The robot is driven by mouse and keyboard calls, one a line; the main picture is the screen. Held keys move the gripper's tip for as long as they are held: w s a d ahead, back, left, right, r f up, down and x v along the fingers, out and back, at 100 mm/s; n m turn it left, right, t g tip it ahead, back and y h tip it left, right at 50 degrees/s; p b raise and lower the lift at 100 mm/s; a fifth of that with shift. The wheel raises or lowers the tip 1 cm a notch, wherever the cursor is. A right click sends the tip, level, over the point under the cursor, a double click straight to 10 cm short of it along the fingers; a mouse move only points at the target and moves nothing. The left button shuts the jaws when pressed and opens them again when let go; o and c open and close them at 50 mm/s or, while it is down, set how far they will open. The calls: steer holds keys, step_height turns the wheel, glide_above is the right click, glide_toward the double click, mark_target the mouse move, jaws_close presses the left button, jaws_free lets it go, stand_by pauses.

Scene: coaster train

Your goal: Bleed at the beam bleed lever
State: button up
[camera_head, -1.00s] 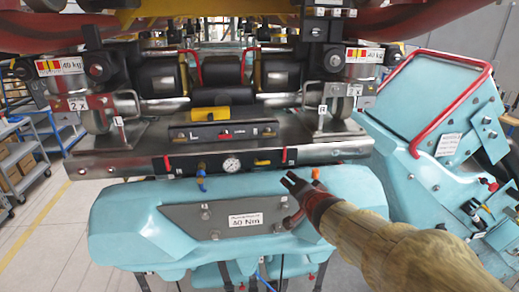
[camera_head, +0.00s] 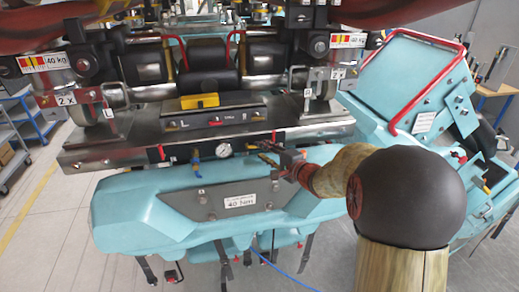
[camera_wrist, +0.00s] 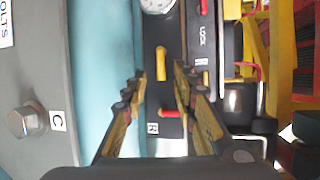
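A black panel strip on the front beam (camera_head: 240,148) carries a round gauge (camera_head: 224,149), a short yellow lever (camera_wrist: 162,63) and red levers. One red lever (camera_wrist: 169,114) sits beside the label R in the wrist view. No label naming the bleed lever is readable. My gripper (camera_head: 264,153) is at the right half of this strip, right of the gauge, partly covering it in the head view. In the wrist view, my gripper (camera_wrist: 160,76) has its fingers apart, with the yellow lever between and just beyond the tips. Contact cannot be told.
A turquoise body with a torque plate (camera_head: 240,201) lies below the beam. A turquoise seat with a red bar (camera_head: 425,75) is at the right. Open floor lies at the left.

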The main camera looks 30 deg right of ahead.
steer(key=shift+x, duration=1.35)
steer(key=shift+c, duration=0.9)
jaws_close()
